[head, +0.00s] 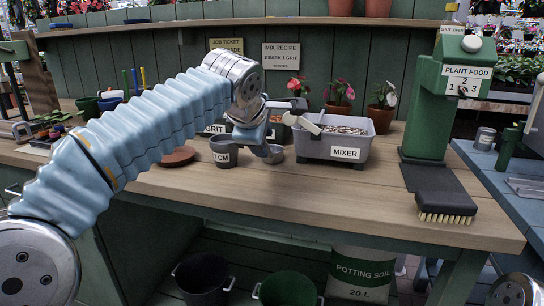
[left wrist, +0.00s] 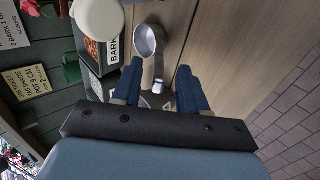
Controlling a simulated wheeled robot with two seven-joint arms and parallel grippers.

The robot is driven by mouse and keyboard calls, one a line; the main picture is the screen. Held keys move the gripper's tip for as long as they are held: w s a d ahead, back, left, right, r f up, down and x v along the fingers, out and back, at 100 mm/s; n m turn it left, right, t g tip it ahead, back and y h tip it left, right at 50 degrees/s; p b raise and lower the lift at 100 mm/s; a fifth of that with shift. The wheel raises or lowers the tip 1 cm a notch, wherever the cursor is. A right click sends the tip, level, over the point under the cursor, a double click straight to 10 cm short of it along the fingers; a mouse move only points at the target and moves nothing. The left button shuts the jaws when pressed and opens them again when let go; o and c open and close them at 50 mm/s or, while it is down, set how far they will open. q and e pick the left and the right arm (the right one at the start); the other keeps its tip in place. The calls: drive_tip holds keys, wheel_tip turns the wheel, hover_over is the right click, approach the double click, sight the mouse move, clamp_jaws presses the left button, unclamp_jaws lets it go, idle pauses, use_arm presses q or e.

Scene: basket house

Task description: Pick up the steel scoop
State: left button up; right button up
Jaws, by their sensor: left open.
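The steel scoop (left wrist: 147,42) is a small round metal bowl with a handle, seen in the left wrist view. Its bowl lies beyond my left gripper (left wrist: 158,76), and its handle runs back between the two blue fingers. The fingers are apart with gaps on both sides of the handle. In the head view the scoop (head: 275,154) shows just right of my left gripper (head: 261,150), partly hidden by it, between the grey CM pot and the mixer tub. My right gripper is not in view.
The grey CM pot (head: 223,152) stands left of the scoop. The grey mixer tub (head: 309,148) is close on the right. A BARK box (left wrist: 94,52) lies left in the wrist view. A green plant food dispenser (head: 428,110) and brush (head: 446,208) stand right. The front bench (head: 330,205) is clear.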

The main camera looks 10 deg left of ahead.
sight(267, 147)
use_arm(q)
drive_tip(key=x, duration=0.4)
drive_tip(key=shift+w+f, duration=0.15)
drive_tip(key=shift+w, duration=0.1)
clamp_jaws()
